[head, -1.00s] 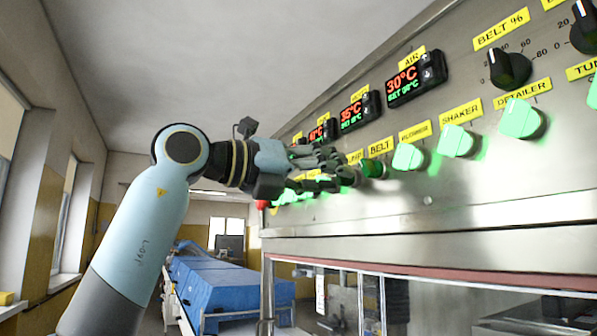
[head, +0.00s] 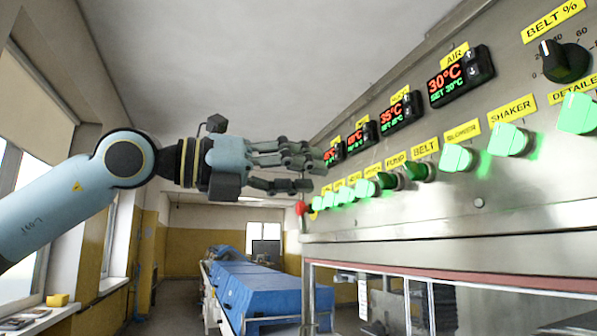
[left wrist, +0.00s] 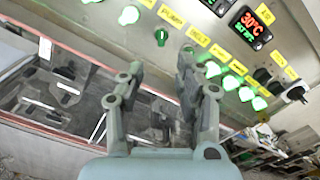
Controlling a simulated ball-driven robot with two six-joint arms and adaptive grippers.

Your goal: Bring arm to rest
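My left gripper (head: 316,172) comes in from the left in the head view, in front of the control panel (head: 400,220). Its fingers are spread apart with nothing between them, and it seems clear of the panel. In the left wrist view, the two fingers (left wrist: 160,68) stand apart with the panel and machine window beyond. Lit green knobs such as blower (head: 457,157) and shaker (head: 508,139) are right of the gripper. The belt knob (head: 418,170) and a neighbouring knob (head: 388,181) look dark green. My right gripper is not in view.
Temperature displays (head: 461,76) and a black belt % dial (head: 566,62) sit on the panel's upper part. A red button (head: 300,208) is at its far end. A blue-covered conveyor (head: 260,290) stands beyond. Windows line the left wall; the aisle floor (head: 165,310) looks clear.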

